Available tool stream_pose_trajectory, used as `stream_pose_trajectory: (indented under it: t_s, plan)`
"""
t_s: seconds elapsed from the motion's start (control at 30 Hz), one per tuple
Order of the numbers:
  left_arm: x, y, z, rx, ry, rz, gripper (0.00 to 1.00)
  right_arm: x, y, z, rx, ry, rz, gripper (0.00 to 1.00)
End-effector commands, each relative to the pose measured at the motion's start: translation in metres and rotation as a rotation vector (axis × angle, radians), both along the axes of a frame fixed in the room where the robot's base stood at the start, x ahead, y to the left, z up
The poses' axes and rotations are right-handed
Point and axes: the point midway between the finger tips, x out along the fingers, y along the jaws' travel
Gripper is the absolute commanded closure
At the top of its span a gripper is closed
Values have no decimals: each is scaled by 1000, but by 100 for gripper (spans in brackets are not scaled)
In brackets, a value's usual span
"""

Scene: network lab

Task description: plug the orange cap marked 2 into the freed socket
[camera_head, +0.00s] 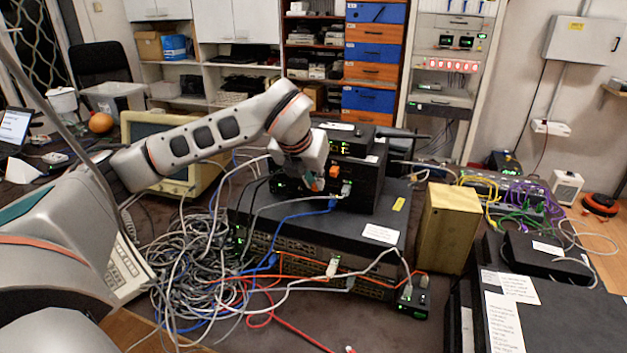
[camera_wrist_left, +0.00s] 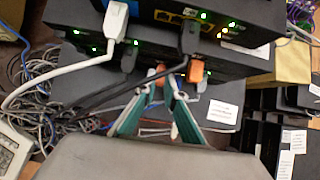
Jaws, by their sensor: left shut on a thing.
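My left gripper (camera_head: 316,184) reaches down from the left to the front of a stack of black network boxes (camera_head: 358,183). In the left wrist view its two green-sided fingers (camera_wrist_left: 162,86) are shut on an orange cap (camera_wrist_left: 157,69), close to the box front. A second orange cap (camera_wrist_left: 196,71) sits at the box front just right of the fingers, apart from the held one; it also shows in the head view (camera_head: 334,171). I cannot read a number on either cap. The freed socket cannot be made out. My right gripper is not in view.
Grey and black cables (camera_wrist_left: 108,92) hang beside the fingers. A white plug (camera_wrist_left: 115,20) is above left. A large tangle of cables (camera_head: 190,265) lies left of the stack. A yellow-brown box (camera_head: 447,228) stands at the right.

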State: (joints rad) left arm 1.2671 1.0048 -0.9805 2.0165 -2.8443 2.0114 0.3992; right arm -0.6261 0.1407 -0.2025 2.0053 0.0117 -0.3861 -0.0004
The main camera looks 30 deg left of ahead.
Motion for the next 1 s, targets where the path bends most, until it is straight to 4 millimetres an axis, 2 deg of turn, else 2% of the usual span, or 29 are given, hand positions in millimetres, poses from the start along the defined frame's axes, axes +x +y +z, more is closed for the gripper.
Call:
stream_pose_trajectory:
  t_s: [0.47,0.9,0.93,1.0]
  plan:
    - [1,0,0,0,0,0,100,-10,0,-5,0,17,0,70]
    - [7,1,0,0,0,0,100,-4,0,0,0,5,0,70]
    - [6,1,0,0,0,0,82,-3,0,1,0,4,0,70]
    - [6,1,0,0,0,0,70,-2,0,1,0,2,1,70]
